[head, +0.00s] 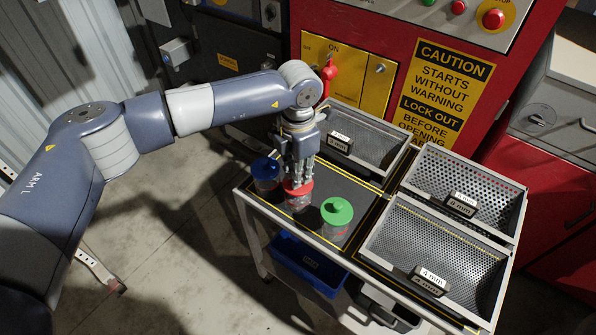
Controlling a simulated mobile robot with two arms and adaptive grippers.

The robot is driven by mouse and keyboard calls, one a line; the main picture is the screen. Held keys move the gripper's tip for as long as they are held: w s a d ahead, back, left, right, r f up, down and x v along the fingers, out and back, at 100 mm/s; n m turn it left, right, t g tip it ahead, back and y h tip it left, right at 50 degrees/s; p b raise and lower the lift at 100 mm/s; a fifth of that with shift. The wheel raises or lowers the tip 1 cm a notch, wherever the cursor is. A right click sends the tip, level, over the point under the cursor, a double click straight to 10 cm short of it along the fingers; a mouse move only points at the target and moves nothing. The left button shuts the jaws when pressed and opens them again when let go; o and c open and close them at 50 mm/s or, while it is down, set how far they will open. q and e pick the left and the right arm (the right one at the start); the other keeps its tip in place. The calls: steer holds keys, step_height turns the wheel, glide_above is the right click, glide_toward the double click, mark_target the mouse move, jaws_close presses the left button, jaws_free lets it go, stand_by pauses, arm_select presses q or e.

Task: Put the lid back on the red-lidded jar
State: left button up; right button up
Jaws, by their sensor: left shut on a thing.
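The red lid (297,187) is between the fingertips of my left gripper (298,178), which is shut on it from above. The lid sits at the top of a clear jar (298,203) on the dark mat of the cart, between two other jars. Whether the lid is seated on the rim or just above it I cannot tell. The fingers hide part of the lid. My right gripper is not in view.
A blue-lidded jar (265,170) stands close at left and a green-lidded jar (337,212) at right. Perforated trays (440,255) marked 4 mm and 8 mm fill the cart's right side. A blue bin (305,264) sits below. A red machine stands behind.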

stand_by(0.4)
arm_select(q)
steer(key=o, duration=1.3)
steer(key=shift+r, duration=0.15)
steer(key=shift+r+p, duration=1.35)
steer(key=shift+r, duration=2)
steer(key=c, duration=1.4)
jaws_close()
